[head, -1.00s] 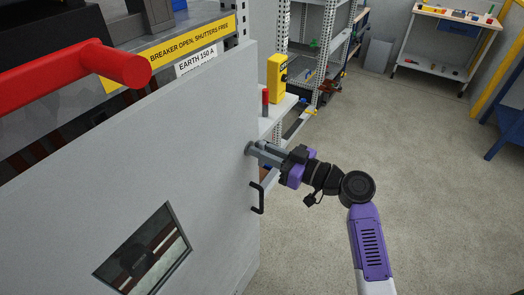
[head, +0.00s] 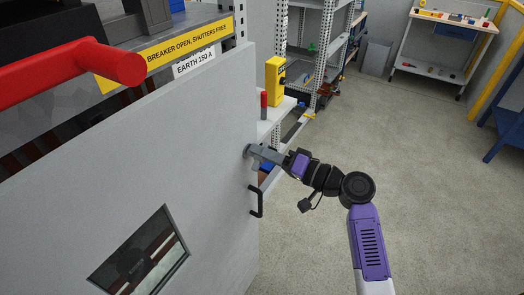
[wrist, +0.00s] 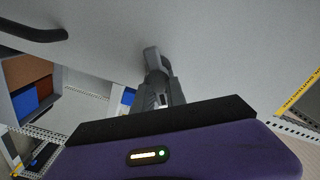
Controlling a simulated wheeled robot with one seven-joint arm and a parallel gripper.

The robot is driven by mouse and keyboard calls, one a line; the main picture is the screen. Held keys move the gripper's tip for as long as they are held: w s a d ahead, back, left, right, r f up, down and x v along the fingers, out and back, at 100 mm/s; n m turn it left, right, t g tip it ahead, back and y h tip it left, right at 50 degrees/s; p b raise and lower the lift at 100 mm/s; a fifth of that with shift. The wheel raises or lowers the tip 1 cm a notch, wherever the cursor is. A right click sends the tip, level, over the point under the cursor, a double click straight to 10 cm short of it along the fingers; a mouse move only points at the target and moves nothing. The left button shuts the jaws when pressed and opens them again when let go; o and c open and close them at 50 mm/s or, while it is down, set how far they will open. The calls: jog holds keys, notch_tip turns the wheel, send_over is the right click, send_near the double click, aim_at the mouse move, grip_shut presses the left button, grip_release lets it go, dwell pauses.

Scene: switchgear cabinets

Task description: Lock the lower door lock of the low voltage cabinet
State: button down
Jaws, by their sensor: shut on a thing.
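The grey cabinet door (head: 150,160) fills the left of the head view, with a black pull handle (head: 257,202) near its right edge. A small grey door lock (head: 248,151) sits above that handle. My gripper (head: 260,153) reaches it from the right and is shut on its grey lock piece. In the wrist view my gripper (wrist: 161,88) closes around the lock piece (wrist: 152,58), which stands against the door face. The fingers hide most of the lock, so its exact angle is unclear.
A red bar (head: 70,72) crosses the upper left in front of the cabinet. A yellow device (head: 275,80) and a red-topped cylinder (head: 264,105) stand on a shelf behind the door edge. The floor (head: 440,200) to the right is clear.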

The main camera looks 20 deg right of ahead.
jog(key=m+p, duration=0.1)
jog(key=m, duration=0.2)
jog(key=shift+d+f+m, duration=0.1)
jog(key=shift+m, duration=0.2)
jog(key=shift+w+f+m+p, duration=0.15)
jog(key=shift+m+p, duration=0.55)
jog(key=shift+m, duration=0.9)
jog(key=shift+f, duration=0.1)
jog(key=c, duration=1.4)
grip_release()
jog(key=shift+o, duration=0.2)
jog(key=b+v, duration=0.1)
jog(key=v, duration=0.7)
